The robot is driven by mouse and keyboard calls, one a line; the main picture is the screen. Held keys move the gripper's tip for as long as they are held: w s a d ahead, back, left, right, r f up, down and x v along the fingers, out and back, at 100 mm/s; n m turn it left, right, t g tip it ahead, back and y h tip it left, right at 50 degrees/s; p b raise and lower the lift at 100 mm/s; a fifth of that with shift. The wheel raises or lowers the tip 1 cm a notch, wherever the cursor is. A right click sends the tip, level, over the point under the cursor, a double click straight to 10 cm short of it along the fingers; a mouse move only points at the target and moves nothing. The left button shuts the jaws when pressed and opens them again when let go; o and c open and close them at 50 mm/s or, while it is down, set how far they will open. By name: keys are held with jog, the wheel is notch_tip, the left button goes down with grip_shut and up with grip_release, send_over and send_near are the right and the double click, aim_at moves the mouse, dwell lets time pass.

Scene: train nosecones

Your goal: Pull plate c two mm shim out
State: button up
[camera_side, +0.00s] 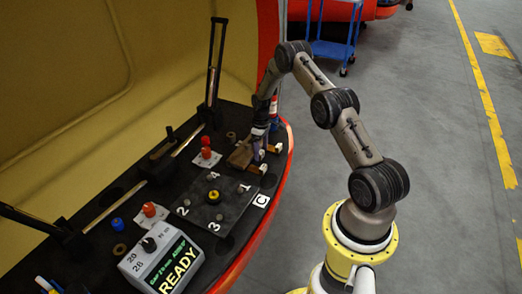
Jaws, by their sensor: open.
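Plate c is the dark square plate (208,216) with white digits and a yellow-ringed centre, beside a white C label (261,200). A small tab with a white end (262,169) sticks out at the plate's far right corner; I cannot read a thickness on it, so I cannot tell if it is the two mm shim. My gripper (259,154) is open, pointing down just above and behind this tab. Whether it touches the tab is too small to tell. A brown block (240,157) is directly left of the fingers.
A second orange and white tab (273,149) lies right of my gripper. Red-topped parts (205,152) stand left of it. A grey box reading READY (161,262) stands at the front. Black upright struts rise along the yellow shell. Open grey floor (440,150) lies to the right.

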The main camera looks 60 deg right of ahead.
grip_shut()
dwell(0.4)
dwell(1.0)
